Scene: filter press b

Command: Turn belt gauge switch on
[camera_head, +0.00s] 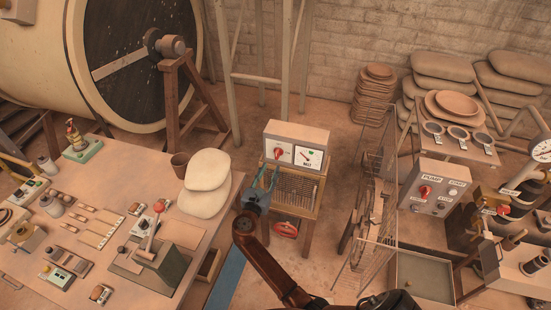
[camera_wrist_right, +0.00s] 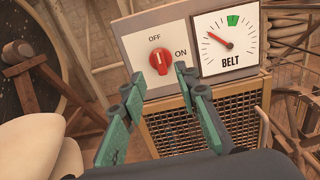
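The belt gauge box (camera_head: 297,140) is a pale box on a wooden, mesh-fronted stand. Its red rotary switch (camera_wrist_right: 159,61) sits on a white plate marked OFF and ON, and its white mark points up toward OFF. The gauge marked BELT (camera_wrist_right: 230,42) is right of the switch; its red needle points up-left, outside the green band at the top. The switch also shows in the head view (camera_head: 278,153). My right gripper (camera_wrist_right: 157,80) is open and empty, its teal fingers apart in front of and just below the switch. My left gripper is not in view.
A workbench (camera_head: 190,232) with several small devices and two pale sacks (camera_head: 207,185) stands left of my right gripper. A pump switch panel (camera_head: 435,188) and wire racks (camera_head: 372,195) are to the right. A large drum (camera_head: 130,60) stands behind the workbench.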

